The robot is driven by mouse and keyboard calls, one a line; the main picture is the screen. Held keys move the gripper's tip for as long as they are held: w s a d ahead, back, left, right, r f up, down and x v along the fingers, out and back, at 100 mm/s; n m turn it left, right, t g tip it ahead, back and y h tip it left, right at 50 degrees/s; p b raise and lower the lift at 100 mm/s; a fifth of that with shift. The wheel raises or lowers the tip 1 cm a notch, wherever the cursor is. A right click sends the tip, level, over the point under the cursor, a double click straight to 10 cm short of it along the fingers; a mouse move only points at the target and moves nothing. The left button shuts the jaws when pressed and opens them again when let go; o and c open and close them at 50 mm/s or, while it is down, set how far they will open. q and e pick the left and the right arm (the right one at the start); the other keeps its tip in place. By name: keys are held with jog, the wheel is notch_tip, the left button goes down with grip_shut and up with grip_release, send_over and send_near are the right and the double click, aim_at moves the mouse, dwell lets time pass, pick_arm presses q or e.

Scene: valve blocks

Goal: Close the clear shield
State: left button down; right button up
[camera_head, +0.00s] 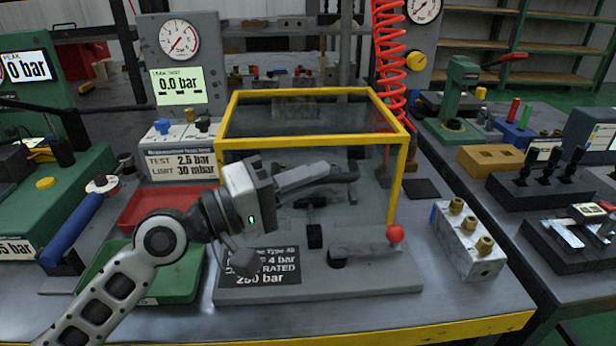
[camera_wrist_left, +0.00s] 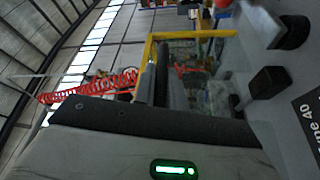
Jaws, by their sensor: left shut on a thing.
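The clear shield (camera_head: 311,92) is a yellow-framed box with see-through panes over the grey test fixture (camera_head: 330,290). Its top bar and right post show in the head view; the frame (camera_wrist_left: 195,34) also shows in the left wrist view. My left gripper (camera_head: 352,176) reaches in from the left, just below the front top bar, fingers pointing right. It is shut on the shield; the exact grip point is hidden. In the left wrist view its dark fingers (camera_wrist_left: 168,78) overlap the frame. My right gripper is not in view.
A red-knobbed lever (camera_head: 395,233) stands at the fixture's front right. A valve block with brass fittings (camera_head: 467,240) is to the right. A green tray (camera_head: 172,277) and a red tray (camera_head: 150,207) lie left. A coiled red hose (camera_head: 390,60) hangs behind. The bench's front right is clear.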

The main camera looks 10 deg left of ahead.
pick_arm(q)
jog(key=c, duration=1.5)
grip_release()
jog(key=shift+f, duration=0.4)
jog(key=shift+o, duration=0.2)
jog(key=shift+r, duration=0.1)
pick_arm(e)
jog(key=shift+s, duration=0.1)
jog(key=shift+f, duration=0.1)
